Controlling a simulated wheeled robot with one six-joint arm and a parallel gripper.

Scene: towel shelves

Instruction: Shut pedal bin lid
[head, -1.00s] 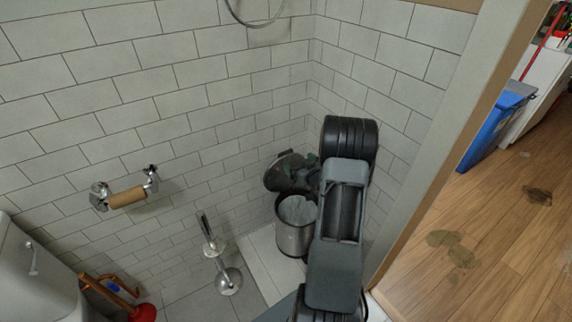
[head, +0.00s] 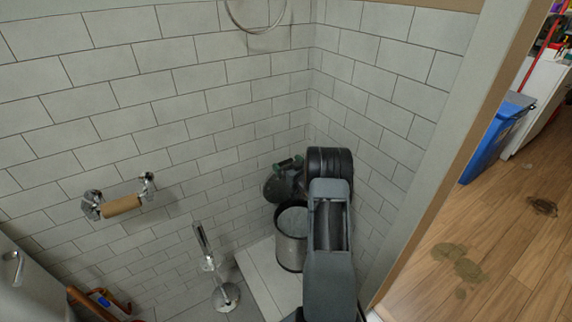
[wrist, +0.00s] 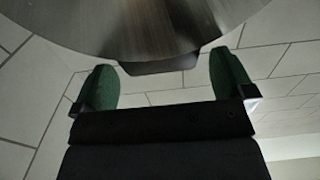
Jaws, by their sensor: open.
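The pedal bin (head: 290,250) is a brushed steel cylinder in the tiled corner, partly hidden by my arm. Its mouth is open, showing a grey inside. A dark round disc, which looks like the raised lid (head: 275,188), stands tilted up at the bin's back left. My gripper (head: 291,162) is at the lid's upper edge; its green fingertips show just above and behind it. In the wrist view my gripper (wrist: 160,85) is open and empty. A brushed metal round surface, apparently the lid's outer face (wrist: 160,25), lies ahead, with a dark tab between the fingers. Contact cannot be told.
Tiled walls stand close behind and right of the bin. A toilet brush holder (head: 225,295) stands on the floor to the left. A paper roll holder (head: 122,205) juts from the left wall. A door frame (head: 425,160) is at right.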

